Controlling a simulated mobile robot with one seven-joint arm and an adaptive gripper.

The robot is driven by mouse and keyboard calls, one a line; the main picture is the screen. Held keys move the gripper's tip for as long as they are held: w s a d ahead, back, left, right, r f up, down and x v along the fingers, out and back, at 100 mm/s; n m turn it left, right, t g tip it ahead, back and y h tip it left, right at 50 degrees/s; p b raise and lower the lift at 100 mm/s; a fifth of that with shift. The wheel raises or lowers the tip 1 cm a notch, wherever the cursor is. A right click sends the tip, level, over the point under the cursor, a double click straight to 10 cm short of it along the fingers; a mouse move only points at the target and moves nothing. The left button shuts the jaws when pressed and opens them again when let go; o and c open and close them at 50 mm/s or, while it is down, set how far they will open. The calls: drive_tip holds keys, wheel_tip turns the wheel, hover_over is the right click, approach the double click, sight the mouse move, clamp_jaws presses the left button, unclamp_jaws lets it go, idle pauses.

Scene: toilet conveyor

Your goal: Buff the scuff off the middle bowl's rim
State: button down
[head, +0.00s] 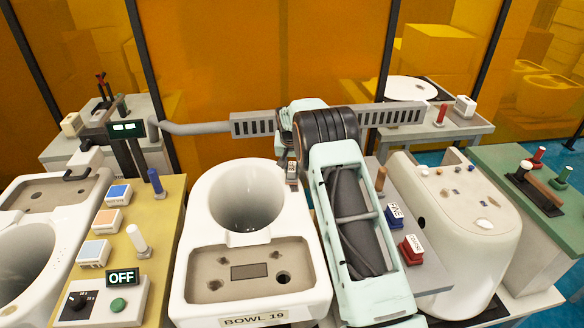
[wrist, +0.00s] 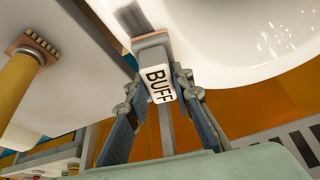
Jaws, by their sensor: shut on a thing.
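The middle bowl (head: 205,205) is white, with a label reading BOWL 19 on its front. Its round opening faces up, and its rim (wrist: 200,45) also shows in the wrist view. My gripper (head: 291,172) is at the right side of this rim. In the wrist view my gripper (wrist: 158,82) is shut on a white block marked BUFF (wrist: 159,86). The block's far end is at the rim; I cannot tell if it touches. A dark grey patch (wrist: 131,17) shows on the rim just beyond the block; I cannot tell if it is the scuff.
A yellow bench (head: 165,225) on the left holds colored pads, a white-topped handle (head: 138,240) and a control box with an OFF display (head: 122,278). On the right, a grey bench holds a blue block (head: 396,216) and a red block (head: 411,250). Other white bowls stand either side.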

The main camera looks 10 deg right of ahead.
sight(294, 177)
drive_tip(key=shift+f, duration=0.1)
drive_tip(key=shift+s+b, duration=0.8)
drive_tip(key=shift+s, duration=1.15)
drive_tip(key=shift+s+f+b, duration=0.2)
drive_tip(key=shift+s+b, duration=0.75)
drive_tip(key=shift+s, duration=1.05)
drive_tip(key=shift+w, duration=0.1)
drive_tip(key=shift+w+r+p, duration=0.2)
drive_tip(key=shift+w+p, duration=0.05)
drive_tip(key=shift+w, duration=1.7)
drive_tip(key=shift+w+r+p, duration=0.2)
drive_tip(key=shift+w+p, duration=0.05)
drive_tip(key=shift+w, duration=1.65)
drive_tip(key=shift+r, duration=0.15)
drive_tip(key=shift+r+p, duration=1.4)
drive_tip(key=shift+r, duration=1.5)
